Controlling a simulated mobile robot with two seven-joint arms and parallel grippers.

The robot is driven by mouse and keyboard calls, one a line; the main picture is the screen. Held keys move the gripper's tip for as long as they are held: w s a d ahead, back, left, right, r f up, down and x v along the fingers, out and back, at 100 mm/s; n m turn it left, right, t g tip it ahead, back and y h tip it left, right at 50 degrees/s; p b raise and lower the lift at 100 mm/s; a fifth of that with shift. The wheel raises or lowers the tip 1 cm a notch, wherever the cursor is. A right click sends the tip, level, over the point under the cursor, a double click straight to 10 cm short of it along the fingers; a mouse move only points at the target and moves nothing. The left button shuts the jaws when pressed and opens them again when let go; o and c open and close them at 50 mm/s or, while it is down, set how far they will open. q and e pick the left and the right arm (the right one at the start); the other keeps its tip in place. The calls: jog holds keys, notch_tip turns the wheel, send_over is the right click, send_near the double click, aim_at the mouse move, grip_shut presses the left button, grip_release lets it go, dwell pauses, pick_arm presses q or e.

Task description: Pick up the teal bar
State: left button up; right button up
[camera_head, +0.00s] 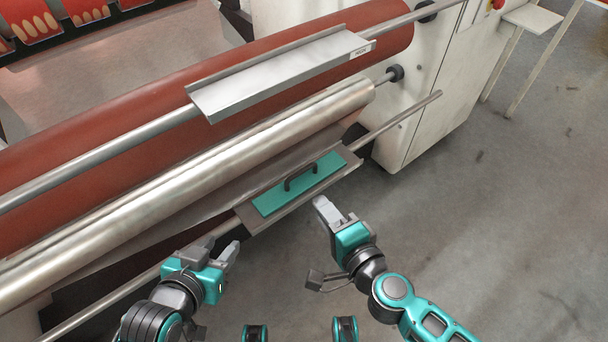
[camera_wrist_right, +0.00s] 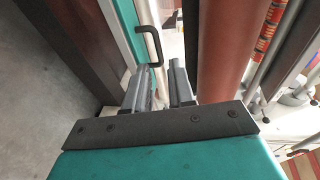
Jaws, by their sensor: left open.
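The teal bar (camera_head: 272,200) is a flat strip with a black handle (camera_head: 300,177) on top. It lies on a grey tray (camera_head: 253,220) in front of the rollers. My right gripper (camera_head: 322,208) is just in front of the tray's right part, apart from the bar. In the right wrist view, its fingers (camera_wrist_right: 160,88) stand apart with nothing between them, and the teal bar (camera_wrist_right: 124,28) and handle (camera_wrist_right: 152,46) are ahead of them. My left gripper (camera_head: 217,249) is open and empty, in front of the tray's left end.
A silver roller (camera_head: 200,170) and a red-brown roller (camera_head: 110,150) run behind the tray. A second metal tray (camera_head: 280,75) sits above. A thin rod (camera_head: 405,117) sticks out past the tray. A white machine cabinet (camera_head: 430,80) stands behind right.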

aim_at(297, 176)
jog(key=b+x, duration=0.1)
jog(key=x, duration=0.6)
jog(key=shift+w+a+f, duration=0.15)
jog(key=shift+w+f, duration=0.1)
jog(key=b+x, duration=0.2)
jog(key=x, duration=0.3)
jog(key=shift+f+b, duration=0.15)
jog(key=shift+b, duration=0.15)
jog(key=shift+w, duration=0.2)
grip_shut()
